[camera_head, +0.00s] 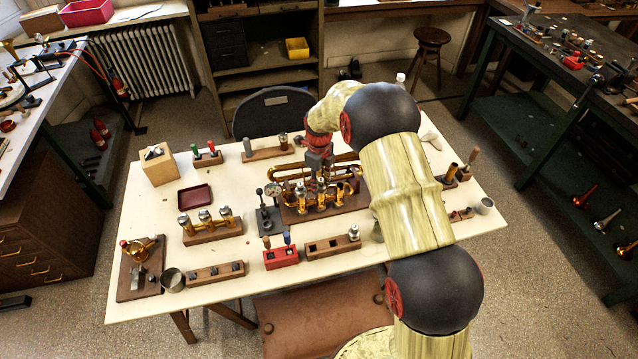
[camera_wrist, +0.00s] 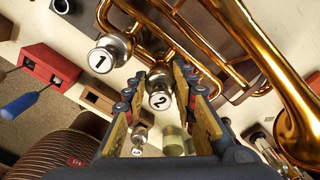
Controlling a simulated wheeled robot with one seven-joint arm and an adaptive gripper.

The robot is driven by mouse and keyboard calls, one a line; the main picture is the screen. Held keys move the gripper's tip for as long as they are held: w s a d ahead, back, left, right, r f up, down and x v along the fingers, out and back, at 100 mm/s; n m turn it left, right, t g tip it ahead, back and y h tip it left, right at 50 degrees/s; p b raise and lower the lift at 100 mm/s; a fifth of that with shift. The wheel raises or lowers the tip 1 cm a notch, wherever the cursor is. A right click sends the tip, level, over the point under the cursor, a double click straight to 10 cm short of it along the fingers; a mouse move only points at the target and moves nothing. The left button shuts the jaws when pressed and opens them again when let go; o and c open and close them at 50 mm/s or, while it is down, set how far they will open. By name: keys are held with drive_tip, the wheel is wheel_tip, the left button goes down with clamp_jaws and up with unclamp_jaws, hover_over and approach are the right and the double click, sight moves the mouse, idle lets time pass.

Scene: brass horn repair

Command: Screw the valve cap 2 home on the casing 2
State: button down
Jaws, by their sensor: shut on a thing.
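My gripper (camera_wrist: 160,84) is shut on valve cap 2 (camera_wrist: 160,100), a silvery cap with a white top marked "2", held between the two fingers. In the head view my gripper (camera_head: 318,166) is over the brass horn (camera_head: 330,203) at the middle of the table. The cap is in line with the horn's valve casings; casing 2 is mostly hidden by cap and fingers, so I cannot tell how deep the cap sits. Cap 1 (camera_wrist: 105,55) sits on the neighbouring casing. A cap marked "3" (camera_wrist: 137,151) shows below, apart from the horn.
A wooden block (camera_head: 333,246) with a silvery cap and a red block (camera_head: 281,258) with tools stand in front of the horn. A rack with brass valves (camera_head: 212,229) is at left. The horn's brass tubes (camera_wrist: 210,40) run close to my fingers.

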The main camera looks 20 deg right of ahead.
drive_tip(key=c, duration=1.4)
unclamp_jaws()
drive_tip(key=shift+m, duration=0.4)
drive_tip(key=shift+r, duration=0.1)
